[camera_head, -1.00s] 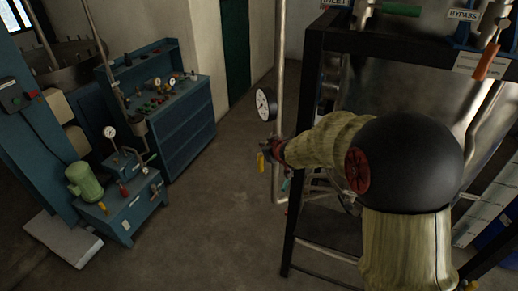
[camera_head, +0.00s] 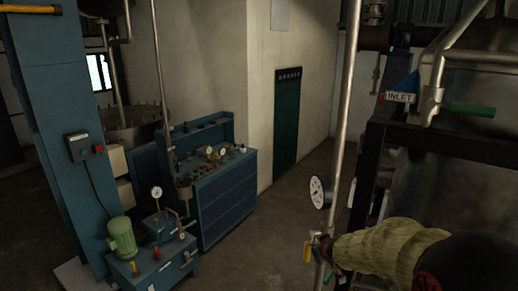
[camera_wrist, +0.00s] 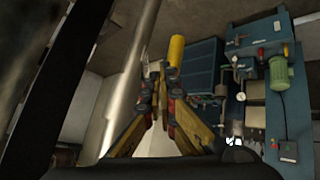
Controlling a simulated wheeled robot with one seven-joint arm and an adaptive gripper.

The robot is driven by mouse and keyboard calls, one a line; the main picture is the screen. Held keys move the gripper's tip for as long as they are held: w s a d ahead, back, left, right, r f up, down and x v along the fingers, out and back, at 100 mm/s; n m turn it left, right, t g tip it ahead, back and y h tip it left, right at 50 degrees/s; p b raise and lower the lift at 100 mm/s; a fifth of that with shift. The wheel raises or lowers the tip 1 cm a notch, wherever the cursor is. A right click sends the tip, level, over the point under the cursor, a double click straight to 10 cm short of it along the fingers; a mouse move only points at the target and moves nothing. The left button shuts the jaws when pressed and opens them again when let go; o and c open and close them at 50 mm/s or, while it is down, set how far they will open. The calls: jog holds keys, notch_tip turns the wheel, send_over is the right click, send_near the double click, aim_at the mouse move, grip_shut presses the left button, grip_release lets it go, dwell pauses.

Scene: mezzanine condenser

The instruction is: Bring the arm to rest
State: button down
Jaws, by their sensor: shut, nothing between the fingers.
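My arm reaches in from the lower right of the head view, its pale cloth-like sleeve ending at my gripper (camera_head: 317,249). The gripper is beside a vertical metal pipe (camera_head: 344,125), just below a round white gauge (camera_head: 317,191). In the wrist view the two fingers of my gripper (camera_wrist: 158,80) run up the middle and come close together at the tips. They are shut and hold nothing. A yellow cylinder (camera_wrist: 176,50) shows just beyond the tips; I cannot tell whether they touch it. Whether the gripper touches the pipe is also unclear.
A dark frame (camera_head: 363,190) with a metal vessel (camera_head: 452,165) stands close on the right. A blue control bench (camera_head: 228,200) and a blue pump unit with a green motor (camera_head: 121,237) stand left. Open floor (camera_head: 268,235) lies between them and the pipe.

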jog(key=s+d+f+m+g+h+b, duration=0.1)
jog(key=s+f+g+b, duration=0.2)
jog(key=s, duration=0.7)
jog(key=s+d+f+m+g+b, duration=0.1)
jog(key=s+f+g+b, duration=0.15)
jog(key=s, duration=0.75)
jog(key=s+a+f+t+b, duration=0.1)
jog(key=s+a+f+b, duration=0.2)
jog(key=s+b, duration=0.6)
jog(key=s+a+f+m+t+y+b, duration=0.1)
jog(key=s+a+f+b, duration=0.2)
jog(key=s+b, duration=0.7)
jog(key=shift+f+b, duration=0.9)
jog(key=shift+b, duration=0.35)
jog(key=shift+s+d+m, duration=0.1)
jog(key=shift+d+m, duration=0.1)
jog(key=shift+m, duration=0.1)
